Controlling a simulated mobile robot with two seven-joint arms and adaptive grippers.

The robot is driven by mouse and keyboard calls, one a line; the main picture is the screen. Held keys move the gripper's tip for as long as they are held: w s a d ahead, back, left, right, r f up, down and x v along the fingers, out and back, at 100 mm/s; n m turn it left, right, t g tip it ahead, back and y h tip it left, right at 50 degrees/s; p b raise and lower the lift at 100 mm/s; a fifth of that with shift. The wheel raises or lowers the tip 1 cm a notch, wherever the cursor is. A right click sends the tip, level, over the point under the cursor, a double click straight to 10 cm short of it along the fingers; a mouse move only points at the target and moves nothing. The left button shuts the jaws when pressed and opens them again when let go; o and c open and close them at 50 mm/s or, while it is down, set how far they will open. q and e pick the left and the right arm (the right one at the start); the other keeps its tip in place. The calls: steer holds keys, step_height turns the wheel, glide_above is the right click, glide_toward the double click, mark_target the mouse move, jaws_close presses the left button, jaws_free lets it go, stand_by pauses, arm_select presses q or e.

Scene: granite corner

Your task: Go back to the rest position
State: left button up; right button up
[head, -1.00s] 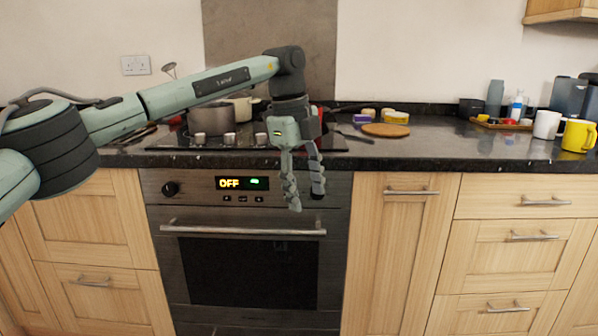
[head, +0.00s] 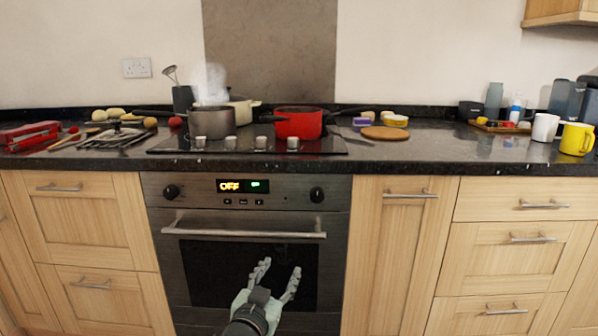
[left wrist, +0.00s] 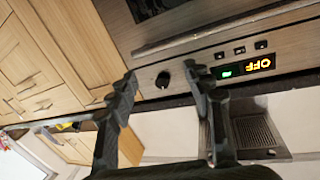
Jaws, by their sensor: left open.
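My left gripper (head: 276,279) is low in front of the oven door in the head view, its two fingers pointing up and spread apart with nothing between them. In the left wrist view the two fingers (left wrist: 162,88) are also apart and empty. Behind them is the oven's control panel (left wrist: 205,60), with a knob and a lit display reading OFF. The oven (head: 250,265) is closed, with a horizontal bar handle. My right gripper does not show in either view.
On the hob stand a grey pot (head: 211,122) with steam above it and a red pan (head: 298,123). Utensils and food lie on the left counter. A round wooden board (head: 385,133), a white mug (head: 545,127) and a yellow mug (head: 577,139) stand on the right. The cabinet fronts are clear.

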arm_select(q)
steer(key=s+a+f+n+g+y, duration=0.2)
steer(key=s+a+f+g+y, duration=0.1)
steer(key=s+a+f, duration=0.5)
steer(key=s+a+f+n+g+y, duration=0.15)
steer(key=s+a+f+g, duration=0.35)
steer(key=f, duration=0.6)
steer(key=s+a+f+g, duration=0.2)
steer(key=s+a+f, duration=0.1)
steer(key=s, duration=0.4)
steer(key=s+a+f+g+y, duration=0.1)
steer(key=s+a+f+g, duration=0.1)
steer(key=s, duration=0.6)
steer(key=s+a+f+g, duration=0.1)
steer(key=s+a+f, duration=0.2)
steer(key=s, duration=0.4)
steer(key=shift+s+a+f+g+y, duration=0.35)
steer(key=shift+a+g, duration=0.05)
steer(key=shift+a, duration=0.35)
